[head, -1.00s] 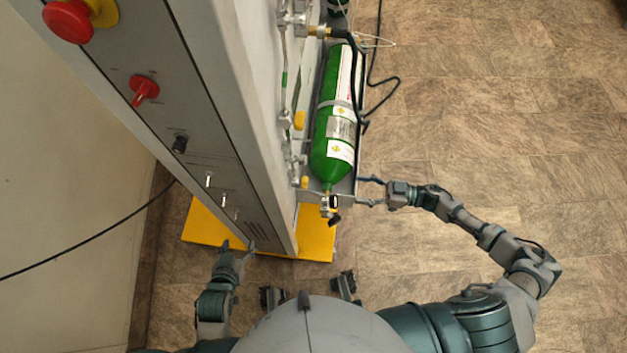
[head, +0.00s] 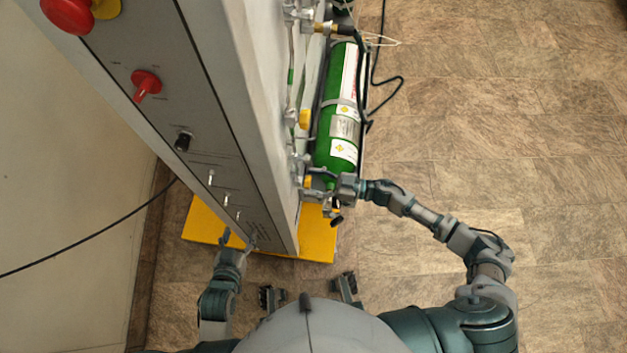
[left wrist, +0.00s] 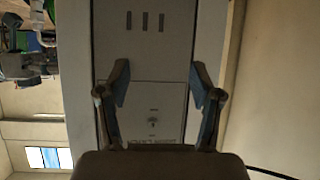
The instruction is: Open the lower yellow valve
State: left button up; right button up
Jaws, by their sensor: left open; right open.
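The lower yellow valve (head: 307,182) is a small yellow handle on the pipework at the cabinet's right side, beside the bottom of the green cylinder (head: 336,140). My right gripper (head: 313,181) is open and reaches in from the right, with its fingers at the lower yellow valve. The fingers partly cover that area, and I cannot tell whether they touch the handle. A second yellow valve (head: 304,119) sits higher on the same pipework. My left gripper (head: 238,240) is open and empty at the cabinet's front lower panel; its two spread fingers show in the left wrist view (left wrist: 161,88).
The tall grey cabinet (head: 225,90) carries a red knob (head: 146,84), a red button (head: 68,12) and small switches. It stands on a yellow base (head: 317,240). Black hoses run beside the cylinder. The tiled floor (head: 480,130) to the right is clear.

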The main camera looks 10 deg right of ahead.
jog(key=shift+a, duration=0.1)
jog(key=shift+c, duration=1.1)
jog(key=c, duration=0.9)
pick_arm(q)
jog(key=shift+a, duration=0.15)
jog(key=shift+s+a+f+g+y+p, duration=0.15)
jog(key=shift+s+a+f+g+p, duration=0.15)
jog(key=shift+s+f+g, duration=0.35)
jog(key=shift+s+a+f+g+y+p, duration=0.25)
jog(key=shift+s+f+g, duration=0.2)
jog(key=shift+s, duration=0.3)
jog(key=shift+s+a+f+g+y+p, duration=0.1)
jog(key=shift+s+a+f+g+p, duration=0.2)
jog(key=shift+s+f+g, duration=0.25)
pick_arm(e)
jog(key=shift+n, duration=3.4)
pick_arm(q)
jog(key=shift+s+r, duration=0.1)
jog(key=shift+s, duration=0.1)
pick_arm(e)
jog(key=shift+s, duration=0.1)
